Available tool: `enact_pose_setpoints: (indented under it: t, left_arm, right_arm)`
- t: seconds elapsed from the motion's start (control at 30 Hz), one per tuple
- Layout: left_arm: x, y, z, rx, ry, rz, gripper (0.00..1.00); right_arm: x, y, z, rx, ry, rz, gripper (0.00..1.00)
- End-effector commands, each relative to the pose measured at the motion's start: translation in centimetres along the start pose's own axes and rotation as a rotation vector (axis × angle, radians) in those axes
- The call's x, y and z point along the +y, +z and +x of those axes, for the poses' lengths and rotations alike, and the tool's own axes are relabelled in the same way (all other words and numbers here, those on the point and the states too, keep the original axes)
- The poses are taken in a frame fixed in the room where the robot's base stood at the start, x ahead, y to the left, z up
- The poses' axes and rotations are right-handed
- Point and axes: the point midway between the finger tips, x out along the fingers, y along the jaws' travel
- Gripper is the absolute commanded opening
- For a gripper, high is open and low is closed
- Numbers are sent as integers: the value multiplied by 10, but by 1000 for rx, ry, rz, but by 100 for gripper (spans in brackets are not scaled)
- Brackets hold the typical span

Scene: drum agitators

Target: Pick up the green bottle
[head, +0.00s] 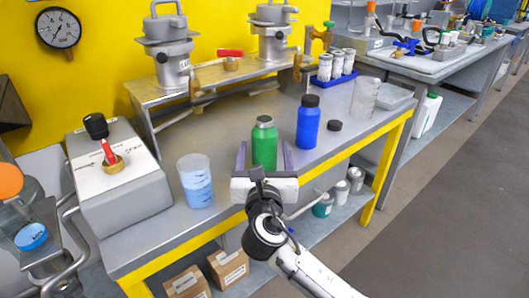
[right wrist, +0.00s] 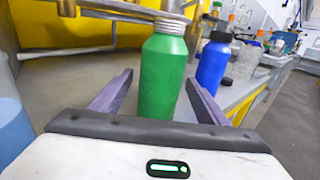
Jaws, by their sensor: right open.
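The green bottle (head: 264,143) stands upright on the grey workbench (head: 240,112) and has a silver screw neck. My right gripper (head: 264,158) is open, with one purple finger on each side of the bottle in the head view. In the right wrist view the green bottle (right wrist: 163,75) stands between the open fingers of my right gripper (right wrist: 158,95), with a visible gap on the left. The fingers do not appear closed on it. My left gripper is not in view.
A blue bottle (head: 308,123) with a black cap stands just right of the green one. A beaker of blue liquid (head: 195,182) stands to the left. A black cap (head: 334,125) lies on the bench. A metal stand with two drum agitators (head: 168,50) is behind.

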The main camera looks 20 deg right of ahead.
Motion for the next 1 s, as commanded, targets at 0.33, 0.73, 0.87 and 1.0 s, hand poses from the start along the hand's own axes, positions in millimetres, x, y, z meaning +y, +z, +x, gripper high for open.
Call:
enact_pose_setpoints:
  t: [0.33,0.73,0.87,1.0]
  left_arm:
    - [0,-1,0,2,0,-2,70]
    - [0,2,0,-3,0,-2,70]
    - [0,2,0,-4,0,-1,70]
    - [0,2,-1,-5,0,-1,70]
  right_arm:
    - [0,0,4,0,1,0,58]
    - [0,2,4,-2,1,1,16]
    - [0,2,4,-2,1,1,16]
    - [0,5,4,-3,1,1,16]
